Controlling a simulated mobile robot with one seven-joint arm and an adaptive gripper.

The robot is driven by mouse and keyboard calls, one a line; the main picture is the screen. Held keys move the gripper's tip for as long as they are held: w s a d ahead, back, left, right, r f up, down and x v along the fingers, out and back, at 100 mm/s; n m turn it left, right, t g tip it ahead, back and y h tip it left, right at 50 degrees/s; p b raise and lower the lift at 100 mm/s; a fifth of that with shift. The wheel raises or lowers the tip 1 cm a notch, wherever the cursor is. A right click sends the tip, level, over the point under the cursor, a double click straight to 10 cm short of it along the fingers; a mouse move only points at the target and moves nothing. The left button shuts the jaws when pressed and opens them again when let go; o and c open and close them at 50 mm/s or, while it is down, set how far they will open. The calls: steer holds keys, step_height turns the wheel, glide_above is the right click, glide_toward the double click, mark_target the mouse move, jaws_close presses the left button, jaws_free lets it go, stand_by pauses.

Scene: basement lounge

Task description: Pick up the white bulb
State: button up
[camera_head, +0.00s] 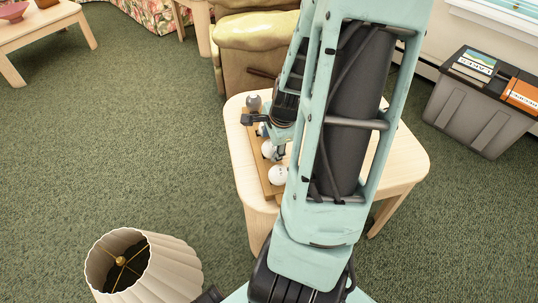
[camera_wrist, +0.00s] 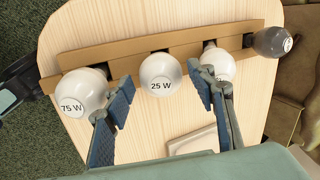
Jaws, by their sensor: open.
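Several bulbs lie in a row along a brown wooden rack (camera_wrist: 125,48) on the small table. In the wrist view a white bulb marked 25 W (camera_wrist: 160,74) is in the middle, a white bulb marked 75 W (camera_wrist: 84,92) is at left, another whitish bulb (camera_wrist: 216,64) is right of centre, and a dark grey bulb (camera_wrist: 271,41) is at the far right. My gripper (camera_wrist: 160,84) is open. Its blue-padded fingers point to either side of the 25 W bulb. The right finger overlaps part of the whitish bulb. In the head view my arm partly hides the row.
The pale wooden table (camera_head: 405,150) has free room right of my arm. A pleated lampshade (camera_head: 165,270) stands at the front left. A grey bin (camera_head: 472,110) with books is at right. An olive-cushioned armchair (camera_head: 250,60) stands behind the table.

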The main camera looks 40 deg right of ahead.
steer(key=b+x, duration=0.1)
steer(key=x, duration=0.3)
steer(key=shift+d+b, duration=0.15)
steer(key=shift+b, duration=0.15)
steer(key=shift+c, duration=0.5)
steer(key=c, duration=0.7)
steer(key=shift+r, duration=0.1)
